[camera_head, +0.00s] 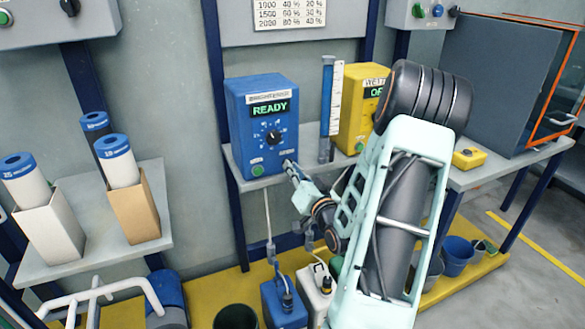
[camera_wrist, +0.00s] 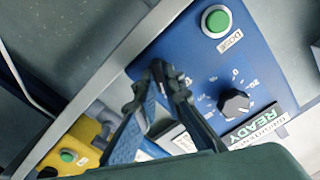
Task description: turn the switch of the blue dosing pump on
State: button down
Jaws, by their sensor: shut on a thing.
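The blue dosing pump (camera_head: 238,135) stands on a grey shelf, its display (camera_head: 270,108) lit green with READY. A black dial (camera_head: 273,137) and a green button (camera_head: 257,170) are on its front. In the wrist view the pump's front (camera_wrist: 195,60) appears turned, with the green DOSE button (camera_wrist: 216,21) and the dial (camera_wrist: 234,103). My gripper (camera_head: 289,164) is at the lower right of the pump's front. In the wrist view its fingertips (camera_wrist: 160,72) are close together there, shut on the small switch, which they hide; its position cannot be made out.
A yellow pump (camera_head: 352,110) stands to the right, its display partly hidden by my arm. Hoses run down to canisters (camera_head: 283,305) below. A shelf with boxed cartridges (camera_head: 135,205) is at the left.

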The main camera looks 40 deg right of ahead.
jog(key=shift+m, duration=0.6)
jog(key=shift+f, duration=0.1)
jog(key=c, duration=2)
grip_release()
jog(key=shift+c, duration=0.2)
jog(key=v, duration=1.2)
